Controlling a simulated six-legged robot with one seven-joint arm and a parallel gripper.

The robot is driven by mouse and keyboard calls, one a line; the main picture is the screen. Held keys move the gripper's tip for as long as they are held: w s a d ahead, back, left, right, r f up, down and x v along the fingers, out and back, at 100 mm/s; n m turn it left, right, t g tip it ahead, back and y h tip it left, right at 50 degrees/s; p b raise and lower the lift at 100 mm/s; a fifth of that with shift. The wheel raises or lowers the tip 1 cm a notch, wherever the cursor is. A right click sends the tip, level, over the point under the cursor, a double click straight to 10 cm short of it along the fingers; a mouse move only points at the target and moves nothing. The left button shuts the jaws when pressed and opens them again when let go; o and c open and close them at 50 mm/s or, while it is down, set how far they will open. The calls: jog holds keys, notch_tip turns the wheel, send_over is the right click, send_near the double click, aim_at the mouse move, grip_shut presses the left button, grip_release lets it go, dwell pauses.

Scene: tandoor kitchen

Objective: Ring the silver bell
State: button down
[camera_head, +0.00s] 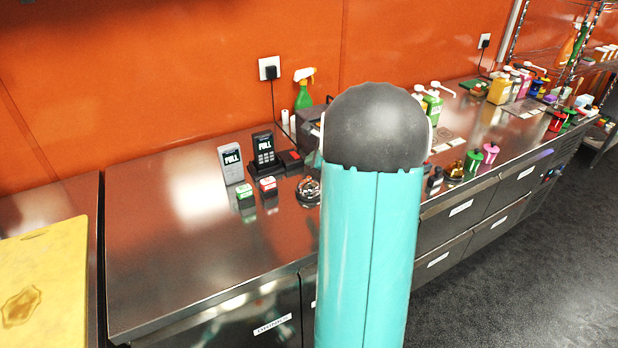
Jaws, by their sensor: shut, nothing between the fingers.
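The silver bell (307,191) sits on the steel counter (200,265), just left of my arm. It looks small and dome-shaped on a dark base, and my teal arm link with its dark round joint covers part of its right side. My arm stands upright in the middle of the picture, in front of the counter. My gripper is not in view, so its place relative to the bell cannot be seen.
A gold bell (455,170) and a pink item (490,153) stand farther right. The counter's front left is clear.

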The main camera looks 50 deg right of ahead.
jog(key=shift+f, duration=1.6)
jog(key=shift+f, duration=0.1)
dwell(0.7)
jog(key=shift+f, duration=0.3)
jog(key=shift+f, duration=0.45)
dwell(0.7)
jog(key=shift+r, duration=0.9)
jog(key=shift+r, duration=0.1)
jog(key=shift+r, duration=2.4)
